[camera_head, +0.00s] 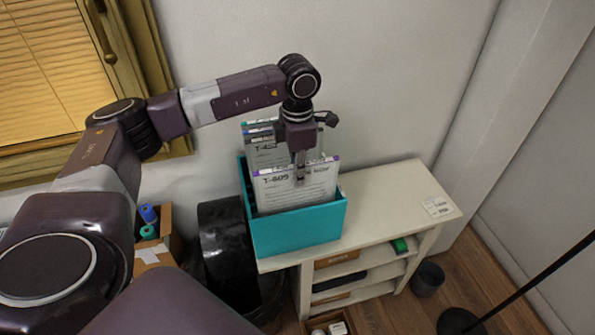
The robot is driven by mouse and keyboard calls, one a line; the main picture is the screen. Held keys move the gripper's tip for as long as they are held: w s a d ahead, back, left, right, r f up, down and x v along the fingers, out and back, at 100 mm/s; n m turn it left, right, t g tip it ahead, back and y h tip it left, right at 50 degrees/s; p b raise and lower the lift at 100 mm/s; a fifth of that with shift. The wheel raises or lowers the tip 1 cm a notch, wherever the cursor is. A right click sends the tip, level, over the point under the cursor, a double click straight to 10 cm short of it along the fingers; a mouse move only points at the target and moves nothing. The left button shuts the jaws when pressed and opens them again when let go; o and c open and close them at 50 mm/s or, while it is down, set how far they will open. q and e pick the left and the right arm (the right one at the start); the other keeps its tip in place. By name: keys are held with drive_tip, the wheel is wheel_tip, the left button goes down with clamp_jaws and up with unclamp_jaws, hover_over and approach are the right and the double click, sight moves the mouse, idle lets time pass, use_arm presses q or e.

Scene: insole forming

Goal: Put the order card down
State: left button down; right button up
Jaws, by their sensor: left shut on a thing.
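The order card (285,192), a white sheet with a purple top edge and the print "T-609", stands upright at the front of a teal open box (297,232). Its lower part is hidden behind the box's front wall. My left gripper (300,178) points down and is shut on the card's upper part. Other cards (262,152) with green and blue tops, one printed "T-4..." and partly covered, stand behind it in the box. My right gripper is not in view.
The box stands on the left part of a cream shelf unit (385,198), whose top is clear on the right except for a small label (437,206). A black bin (225,245) and cardboard box (153,252) stand left. A lamp base (458,321) is on the floor.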

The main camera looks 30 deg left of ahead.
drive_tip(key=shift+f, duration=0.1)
use_arm(q)
drive_tip(key=shift+f, duration=0.2)
drive_tip(key=c, duration=2)
unclamp_jaws()
drive_tip(key=shift+r, duration=0.1)
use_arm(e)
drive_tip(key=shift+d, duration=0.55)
use_arm(q)
wheel_tip(320, 180, up, 11)
drive_tip(key=b, duration=0.4)
drive_tip(key=shift+d+r, duration=0.1)
drive_tip(key=shift+r, duration=0.55)
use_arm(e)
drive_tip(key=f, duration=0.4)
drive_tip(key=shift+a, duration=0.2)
